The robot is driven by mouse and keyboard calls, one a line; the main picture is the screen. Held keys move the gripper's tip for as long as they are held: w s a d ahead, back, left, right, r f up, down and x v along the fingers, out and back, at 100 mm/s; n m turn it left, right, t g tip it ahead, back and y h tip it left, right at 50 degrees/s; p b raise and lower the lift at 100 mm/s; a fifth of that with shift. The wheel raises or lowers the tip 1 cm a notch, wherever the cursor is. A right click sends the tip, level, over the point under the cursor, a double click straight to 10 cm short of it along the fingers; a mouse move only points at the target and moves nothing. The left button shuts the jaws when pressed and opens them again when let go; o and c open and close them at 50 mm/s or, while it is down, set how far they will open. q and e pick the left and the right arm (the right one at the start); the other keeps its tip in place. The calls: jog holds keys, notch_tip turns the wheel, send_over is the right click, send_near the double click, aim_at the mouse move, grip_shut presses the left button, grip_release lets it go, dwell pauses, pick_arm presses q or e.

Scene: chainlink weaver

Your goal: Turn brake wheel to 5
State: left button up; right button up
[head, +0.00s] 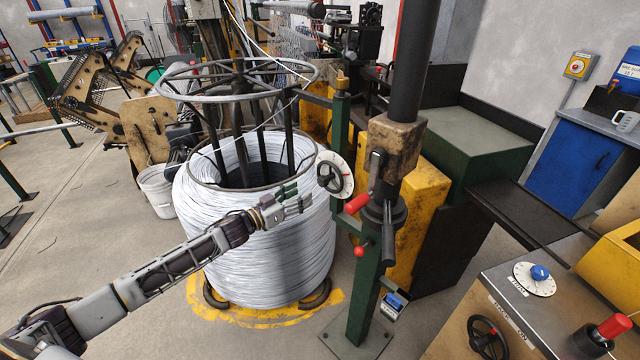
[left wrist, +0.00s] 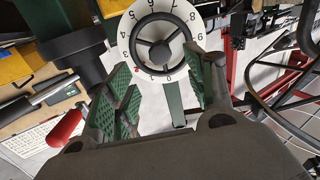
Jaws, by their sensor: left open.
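The brake wheel (head: 335,175) is a small black three-spoke handwheel in front of a white numbered dial. It is mounted on the green post, right of the wire coil. My left gripper (head: 297,200) is just left of and below it, apart from it in the head view. In the left wrist view the brake wheel (left wrist: 157,42) is ahead, beyond the open green-padded fingers of my left gripper (left wrist: 165,75). A small red mark shows at the dial's lower left there; I cannot tell its exact reading. My right gripper is not in view.
A large wire coil (head: 255,240) stands behind my left arm, with a metal ring frame (head: 235,75) above. The green post (head: 366,290) carries red-knobbed levers (head: 356,204). A console at lower right has a blue-knob dial (head: 535,278) and another black handwheel (head: 487,338).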

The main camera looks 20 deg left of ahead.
aim_at(320, 183)
pick_arm(q)
jog(key=shift+p+x, duration=0.3)
jog(key=shift+x, duration=2.6)
jog(key=shift+w+d, duration=0.35)
jog(key=shift+w, duration=0.2)
jog(key=shift+x, duration=0.95)
jog(key=shift+w+d, duration=0.1)
jog(key=shift+d, duration=0.05)
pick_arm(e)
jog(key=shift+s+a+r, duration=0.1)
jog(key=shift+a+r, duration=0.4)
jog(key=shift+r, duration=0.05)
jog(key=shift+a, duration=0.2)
pick_arm(q)
jog(key=shift+c, duration=0.3)
